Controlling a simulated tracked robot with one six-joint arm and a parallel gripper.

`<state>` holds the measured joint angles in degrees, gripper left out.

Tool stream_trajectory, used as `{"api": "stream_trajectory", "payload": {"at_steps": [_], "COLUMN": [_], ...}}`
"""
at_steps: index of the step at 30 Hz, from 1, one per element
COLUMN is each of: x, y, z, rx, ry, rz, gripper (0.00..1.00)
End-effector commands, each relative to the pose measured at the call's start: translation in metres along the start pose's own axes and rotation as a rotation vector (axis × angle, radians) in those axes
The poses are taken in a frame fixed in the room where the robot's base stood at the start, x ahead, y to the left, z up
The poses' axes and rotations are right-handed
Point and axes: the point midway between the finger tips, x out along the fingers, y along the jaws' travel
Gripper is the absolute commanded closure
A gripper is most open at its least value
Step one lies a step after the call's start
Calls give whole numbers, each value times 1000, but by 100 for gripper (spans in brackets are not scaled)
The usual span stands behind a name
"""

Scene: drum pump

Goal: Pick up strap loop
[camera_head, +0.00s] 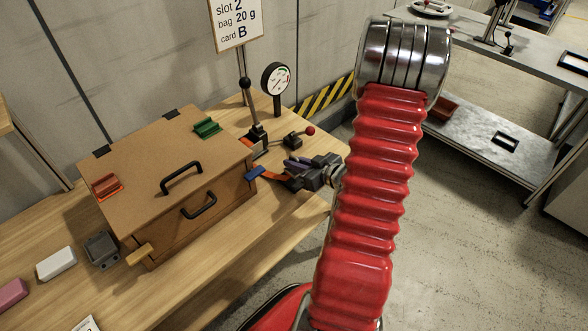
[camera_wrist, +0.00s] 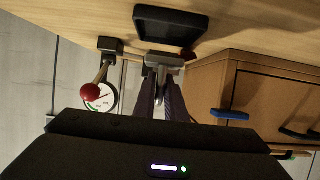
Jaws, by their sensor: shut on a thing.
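My gripper (camera_head: 293,173) is low over the right end of the wooden table, just right of the brown box, with its jaws closed. In the wrist view my gripper (camera_wrist: 163,76) is shut on a small grey metal piece (camera_wrist: 161,89), which looks like the strap loop. Part of it is hidden between the fingers. In the head view an orange strip (camera_head: 275,177) shows beside the fingertips; I cannot tell whether it joins the held piece.
The brown box (camera_head: 170,150) has black handles and a blue tab (camera_head: 255,173) close to the gripper. A red-knobbed lever (camera_head: 296,140) and dial gauge (camera_head: 275,78) stand behind. A black rectangular piece (camera_wrist: 172,30) is on the table beyond the fingers.

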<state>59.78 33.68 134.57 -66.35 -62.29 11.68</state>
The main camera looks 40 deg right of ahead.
Motion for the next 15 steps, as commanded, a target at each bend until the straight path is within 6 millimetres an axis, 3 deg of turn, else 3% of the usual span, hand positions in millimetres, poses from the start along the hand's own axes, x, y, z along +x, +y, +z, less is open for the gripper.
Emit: {"api": "stream_trajectory", "payload": {"at_steps": [6,15], "x": [-12,-21], "y": [0,0], "z": [-30,-51], "rx": [-5,-2], "ry": [3,2], "rz": [1,0], "gripper": [100,100]}}
